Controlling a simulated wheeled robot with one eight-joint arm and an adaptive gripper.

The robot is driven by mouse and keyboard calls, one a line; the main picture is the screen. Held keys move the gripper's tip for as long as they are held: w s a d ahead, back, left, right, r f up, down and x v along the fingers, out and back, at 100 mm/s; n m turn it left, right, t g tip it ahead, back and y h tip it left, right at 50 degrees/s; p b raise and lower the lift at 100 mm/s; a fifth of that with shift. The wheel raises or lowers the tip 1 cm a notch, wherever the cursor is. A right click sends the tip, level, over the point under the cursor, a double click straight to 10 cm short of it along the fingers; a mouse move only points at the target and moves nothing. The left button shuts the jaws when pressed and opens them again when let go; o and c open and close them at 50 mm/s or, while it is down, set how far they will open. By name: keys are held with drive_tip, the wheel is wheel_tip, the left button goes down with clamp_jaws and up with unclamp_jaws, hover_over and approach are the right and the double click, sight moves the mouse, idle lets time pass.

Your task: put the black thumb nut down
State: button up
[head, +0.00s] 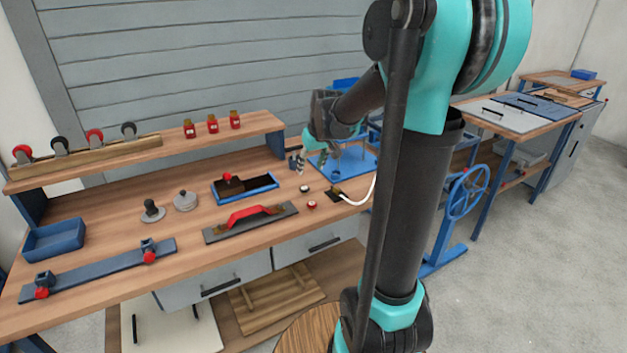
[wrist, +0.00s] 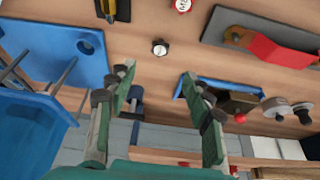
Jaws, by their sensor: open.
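A small black thumb nut (wrist: 160,47) with a pale top sits on the wooden bench in the wrist view. In the head view the black thumb nut (head: 304,188) is near the middle of the bench, just behind a red-sided round piece (head: 312,205). My gripper (wrist: 158,77) is open, with nothing between its green fingers. The nut lies past the fingertips, in line with the gap between them and apart from both. In the head view my gripper (head: 311,163) is above the back of the bench, beside the blue plate.
A blue plate (head: 354,153) with upright pins is to the right. A blue tray (head: 249,195) and a red-handled float (head: 262,212) are to the left. A black pad with a white cord (head: 337,195) lies near the front. Bare wood surrounds the nut.

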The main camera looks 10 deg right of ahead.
drive_tip(key=s+d+f+m, duration=0.1)
drive_tip(key=s+f, duration=0.3)
drive_tip(key=s, duration=0.4)
drive_tip(key=s+f+m, duration=0.1)
drive_tip(key=s+f, duration=0.2)
drive_tip(key=s, duration=0.6)
drive_tip(key=s+d+f+m+h, duration=0.1)
drive_tip(key=s+f, duration=0.3)
drive_tip(key=s, duration=0.4)
drive_tip(key=shift+s+d+f, duration=0.15)
drive_tip(key=shift+d+f, duration=0.2)
